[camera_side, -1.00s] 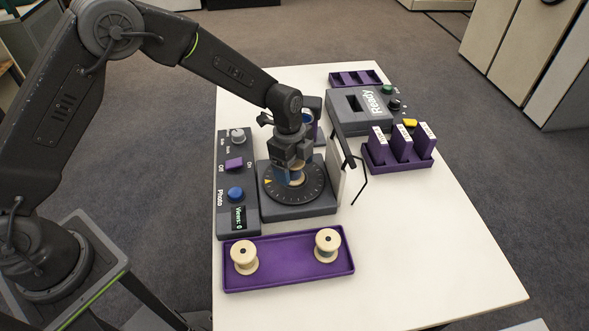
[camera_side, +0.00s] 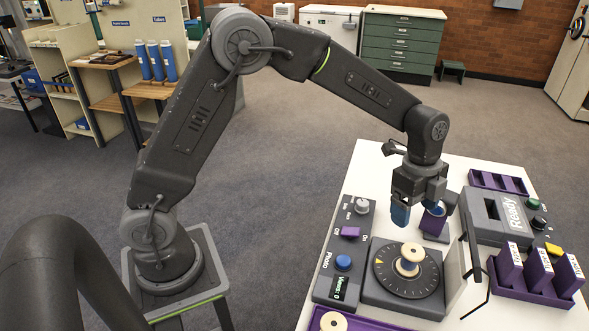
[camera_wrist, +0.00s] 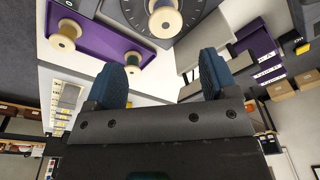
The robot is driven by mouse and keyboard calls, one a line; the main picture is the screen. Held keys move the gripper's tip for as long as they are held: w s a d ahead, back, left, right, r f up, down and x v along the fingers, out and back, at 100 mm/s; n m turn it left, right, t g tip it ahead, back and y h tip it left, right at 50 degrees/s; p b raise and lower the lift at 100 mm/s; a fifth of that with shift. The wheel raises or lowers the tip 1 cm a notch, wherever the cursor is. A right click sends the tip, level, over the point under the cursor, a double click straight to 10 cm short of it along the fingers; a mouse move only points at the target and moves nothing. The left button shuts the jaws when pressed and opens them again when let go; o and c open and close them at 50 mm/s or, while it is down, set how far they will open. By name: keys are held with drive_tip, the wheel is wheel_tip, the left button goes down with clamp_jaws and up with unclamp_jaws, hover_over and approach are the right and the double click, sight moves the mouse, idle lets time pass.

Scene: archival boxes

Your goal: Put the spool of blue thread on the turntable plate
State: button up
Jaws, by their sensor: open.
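A wooden spool (camera_side: 411,256) with a band of blue thread stands upright near the middle of the dark turntable plate (camera_side: 390,280). In the wrist view the spool (camera_wrist: 165,20) shows blue thread under its pale top flange, and part of the plate (camera_wrist: 128,12) is at the top edge. My gripper (camera_side: 418,213) is above the plate, apart from the spool. Its blue fingers are spread with nothing between them, as the wrist view also shows (camera_wrist: 162,78).
The purple tray (camera_wrist: 95,42) holds two more spools, one tan (camera_wrist: 66,36) and one greenish (camera_wrist: 133,62). A pale upright panel (camera_side: 455,275) and thin black rod stand right of the turntable. The control box (camera_side: 345,255) is left; purple holders (camera_side: 525,285) are right.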

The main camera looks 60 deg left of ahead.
drive_tip(key=s+a+r+n+t, duration=0.1)
drive_tip(key=s+a+r+n, duration=0.25)
drive_tip(key=s+r, duration=0.25)
drive_tip(key=s+a+r+n+t, duration=0.2)
drive_tip(key=s+a+r+n, duration=0.1)
drive_tip(key=s+r+n, duration=0.3)
drive_tip(key=s+a+n+t+y, duration=0.1)
drive_tip(key=s+a+n+t, duration=0.1)
drive_tip(key=s+n, duration=0.5)
drive_tip(key=s+a, duration=0.1)
drive_tip(key=s, duration=0.5)
drive_tip(key=shift+s+a+n, duration=0.3)
drive_tip(key=shift+a+n, duration=0.05)
drive_tip(key=shift+a, duration=0.05)
